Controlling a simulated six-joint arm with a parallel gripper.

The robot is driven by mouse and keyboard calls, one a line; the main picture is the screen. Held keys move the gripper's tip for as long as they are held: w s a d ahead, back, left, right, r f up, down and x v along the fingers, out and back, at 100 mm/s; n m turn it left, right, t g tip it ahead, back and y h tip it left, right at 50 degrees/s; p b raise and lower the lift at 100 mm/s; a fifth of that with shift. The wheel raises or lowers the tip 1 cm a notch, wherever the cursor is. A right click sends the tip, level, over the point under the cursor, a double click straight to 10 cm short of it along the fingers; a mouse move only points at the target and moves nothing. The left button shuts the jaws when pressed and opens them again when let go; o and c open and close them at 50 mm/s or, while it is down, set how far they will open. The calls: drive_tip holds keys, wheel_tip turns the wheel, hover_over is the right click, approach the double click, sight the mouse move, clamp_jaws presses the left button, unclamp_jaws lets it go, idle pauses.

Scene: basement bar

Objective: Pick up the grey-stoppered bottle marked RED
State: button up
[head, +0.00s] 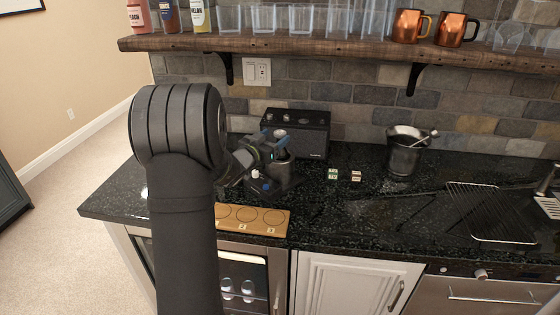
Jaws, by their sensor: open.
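My gripper (276,175) is at the left part of the black counter, pointing down in front of a dark box-shaped speaker. It is small in the picture and partly merges with dark things behind it. By it are small dark items, one with a white top (256,174) and one with a blue top (266,187). I cannot read any marking on them. No grey stopper or RED label can be made out; my arm and gripper hide part of that area. I see nothing clearly held.
A wooden board (280,217) with numbered circles lies at the front edge. The speaker (313,132) stands behind. Two small labelled blocks (333,173) (356,176), a metal ice bucket (404,155) and a wire rack (490,212) are to the right. A glass-laden shelf (330,46) hangs above.

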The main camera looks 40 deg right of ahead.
sight(283, 132)
drive_tip(key=x, duration=0.5)
drive_tip(key=shift+s+d, duration=0.1)
drive_tip(key=shift+s, duration=0.25)
clamp_jaws()
